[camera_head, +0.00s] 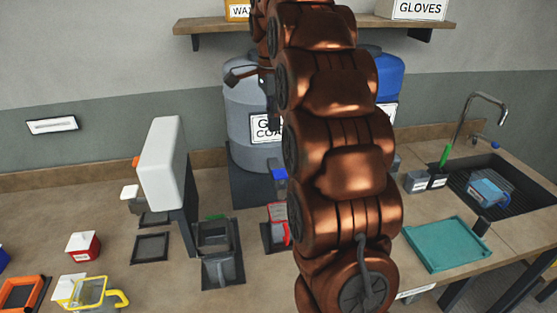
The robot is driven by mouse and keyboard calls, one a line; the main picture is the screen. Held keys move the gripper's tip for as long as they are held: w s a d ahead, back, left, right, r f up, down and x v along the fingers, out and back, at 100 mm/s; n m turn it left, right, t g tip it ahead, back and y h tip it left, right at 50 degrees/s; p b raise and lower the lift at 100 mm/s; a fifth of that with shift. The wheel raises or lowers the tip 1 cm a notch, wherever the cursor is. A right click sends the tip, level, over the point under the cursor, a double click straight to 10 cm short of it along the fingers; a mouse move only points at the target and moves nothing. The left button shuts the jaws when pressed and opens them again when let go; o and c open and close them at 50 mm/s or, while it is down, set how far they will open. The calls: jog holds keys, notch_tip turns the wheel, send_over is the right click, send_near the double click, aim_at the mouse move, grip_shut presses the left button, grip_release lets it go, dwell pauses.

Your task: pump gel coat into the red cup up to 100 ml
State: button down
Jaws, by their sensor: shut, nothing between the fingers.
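The red cup (277,213), a clear cup with red rim and handle, stands on a dark base in front of the grey gel coat drum (245,100). My arm hides its right side, and its fill level cannot be read. A blue part (279,175) is above the cup, at the drum's front. A dark pump lever (245,73) is at the drum's top. My gripper (273,122) is small, dark and partly hidden by my arm. It points down in front of the drum label, shut and empty, above the cup; contact with the lever cannot be told.
A blue drum (388,75) is behind my arm. A teal tray (446,243) and a sink (505,184) are on the right. A shelf (210,26) is above.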

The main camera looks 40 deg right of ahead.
jog(key=shift+w+d+r+m, duration=0.2)
jog(key=shift+w+d+m, duration=0.15)
jog(key=shift+d, duration=0.2)
jog(key=shift+w+d+r+m, duration=0.15)
jog(key=shift+w+d+m, duration=0.05)
jog(key=shift+d+m, duration=0.3)
jog(key=shift+f, duration=0.1)
jog(key=b, duration=0.7)
send_over(279, 170)
notch_tip(279, 170, down, 7)
jog(key=shift+a+f, duration=0.1)
jog(key=shift+f, duration=0.1)
jog(key=shift+f+p, duration=1.1)
jog(key=shift+f, duration=2.1)
